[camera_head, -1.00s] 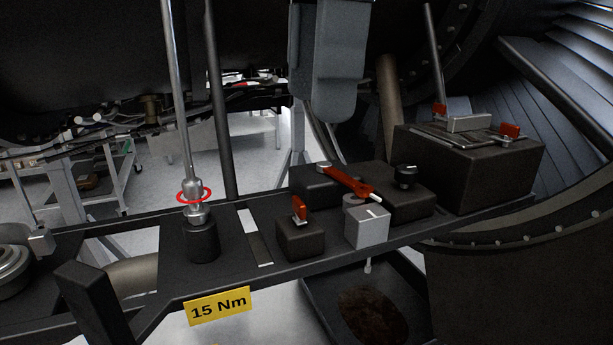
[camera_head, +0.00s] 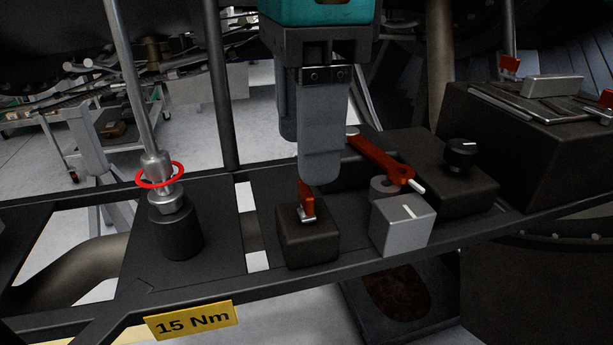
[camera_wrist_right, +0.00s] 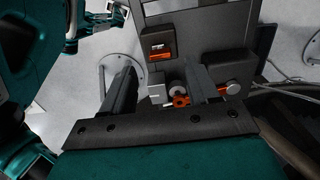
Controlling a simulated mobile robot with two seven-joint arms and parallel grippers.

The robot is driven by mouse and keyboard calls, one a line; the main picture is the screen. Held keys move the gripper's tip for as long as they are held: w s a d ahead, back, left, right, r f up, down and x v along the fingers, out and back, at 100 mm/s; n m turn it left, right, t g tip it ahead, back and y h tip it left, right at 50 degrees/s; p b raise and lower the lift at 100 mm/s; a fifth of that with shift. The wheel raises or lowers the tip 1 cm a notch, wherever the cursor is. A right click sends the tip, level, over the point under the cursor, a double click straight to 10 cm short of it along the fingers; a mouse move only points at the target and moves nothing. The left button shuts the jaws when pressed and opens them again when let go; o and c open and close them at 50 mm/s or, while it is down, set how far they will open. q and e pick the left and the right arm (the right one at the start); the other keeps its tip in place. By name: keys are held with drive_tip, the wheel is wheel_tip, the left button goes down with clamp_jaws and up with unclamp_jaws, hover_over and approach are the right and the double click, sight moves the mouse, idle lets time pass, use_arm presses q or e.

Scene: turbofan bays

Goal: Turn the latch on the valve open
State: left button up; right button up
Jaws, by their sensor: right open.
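My right gripper (camera_head: 304,158) comes down from the top of the head view, fingers pointing down. Its two fingers are apart with nothing between them; the wrist view also shows the open gripper (camera_wrist_right: 160,85). The fingertips are just above and behind a small red toggle latch (camera_head: 306,200) on a black block (camera_head: 306,240). In the wrist view this latch (camera_wrist_right: 160,46) lies beyond the fingers. A red-orange lever (camera_head: 380,160) on a round grey hub (camera_head: 383,187) is right of the gripper. I cannot tell which of these is the valve's latch. My left gripper is not in view.
A grey block with a white mark (camera_head: 403,225) and a black knob (camera_head: 460,153) stand to the right. A metal rod with a red ring (camera_head: 158,175) stands upright on the left. A yellow "15 Nm" label (camera_head: 193,320) is on the front edge.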

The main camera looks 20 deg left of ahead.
sight(306, 201)
drive_tip(key=shift+f, duration=2.3)
drive_tip(key=c, duration=1)
